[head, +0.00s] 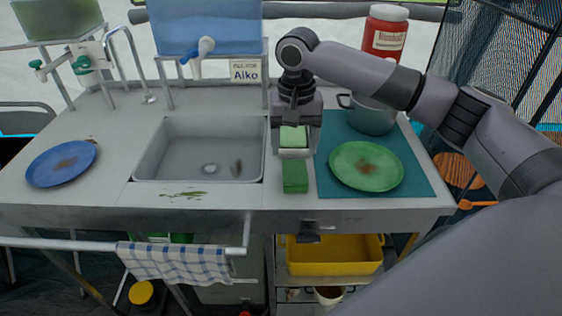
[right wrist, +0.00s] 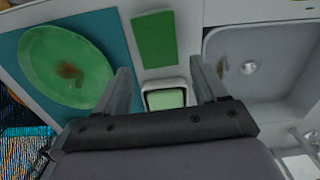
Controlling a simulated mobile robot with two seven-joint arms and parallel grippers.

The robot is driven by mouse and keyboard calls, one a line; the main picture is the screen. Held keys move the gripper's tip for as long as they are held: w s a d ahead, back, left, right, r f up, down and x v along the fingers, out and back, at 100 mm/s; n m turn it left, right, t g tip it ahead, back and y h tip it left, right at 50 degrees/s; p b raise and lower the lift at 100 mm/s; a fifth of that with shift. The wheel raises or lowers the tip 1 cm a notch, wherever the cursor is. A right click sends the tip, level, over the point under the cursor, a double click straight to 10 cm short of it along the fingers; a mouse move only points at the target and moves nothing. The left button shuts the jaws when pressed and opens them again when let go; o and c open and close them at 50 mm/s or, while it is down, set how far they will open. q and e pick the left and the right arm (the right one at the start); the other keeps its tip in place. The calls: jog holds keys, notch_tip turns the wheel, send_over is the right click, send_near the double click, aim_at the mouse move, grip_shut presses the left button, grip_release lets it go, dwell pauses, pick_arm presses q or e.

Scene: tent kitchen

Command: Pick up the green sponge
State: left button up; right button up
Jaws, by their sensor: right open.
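A flat dark green block (head: 295,175), which looks like the green sponge, lies on the counter between the sink and the teal mat. It also shows in the right wrist view (right wrist: 155,38), just beyond my fingertips. A small white-rimmed holder (right wrist: 165,98) with a paler green piece in it sits behind the block, lower in the right wrist view. My right gripper (head: 295,140) points down over this holder, with its fingers open on either side and nothing gripped. Whether the fingers touch the holder cannot be told. My left gripper is out of view.
A green plate (head: 366,167) and a grey pot (head: 372,116) stand on the teal mat (head: 420,183) to the right. The sink (head: 250,165) is to the left, with a blue plate (head: 61,163) beyond it. A red jar (head: 385,35) stands behind.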

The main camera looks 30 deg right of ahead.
aim_at(294, 167)
jog(key=shift+w+f, duration=0.2)
jog(key=shift+f, duration=0.35)
jog(key=f, duration=0.6)
jog(key=shift+s, duration=0.3)
jog(key=c, duration=0.7)
